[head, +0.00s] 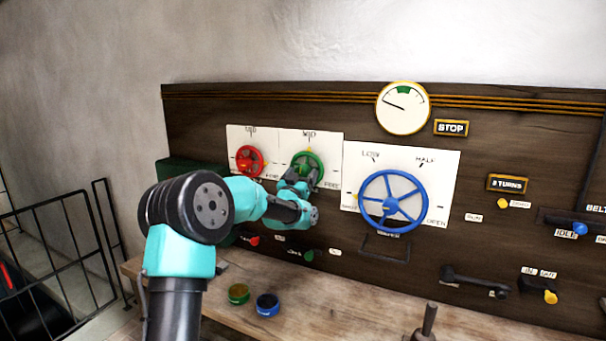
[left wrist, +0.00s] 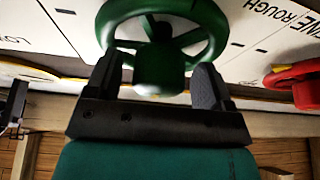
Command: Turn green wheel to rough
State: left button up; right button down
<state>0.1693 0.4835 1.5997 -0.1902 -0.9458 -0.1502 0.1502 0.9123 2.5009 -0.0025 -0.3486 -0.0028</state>
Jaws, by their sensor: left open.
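The green wheel (head: 309,155) is on a white dial plate on the dark panel, between the red and blue wheels. Its plate has MID at the top; its lower left is hidden by my arm. My left gripper (head: 298,183) is in front of the wheel's lower part. In the left wrist view the open fingers (left wrist: 158,70) stand one on each side of the green hub (left wrist: 160,62), below the rim; I cannot tell whether they touch it. The label ROUGH (left wrist: 268,12) shows at the upper right there. My right gripper is not in view.
The red wheel (head: 247,160) is close on the left and the large blue wheel (head: 393,201) on the right. Small knobs and levers sit lower on the panel.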

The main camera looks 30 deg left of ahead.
pick_arm(q)
jog(key=shift+w+r, duration=0.25)
jog(key=shift+w, duration=0.3)
jog(key=shift+c, duration=0.2)
jog(key=c, duration=0.9)
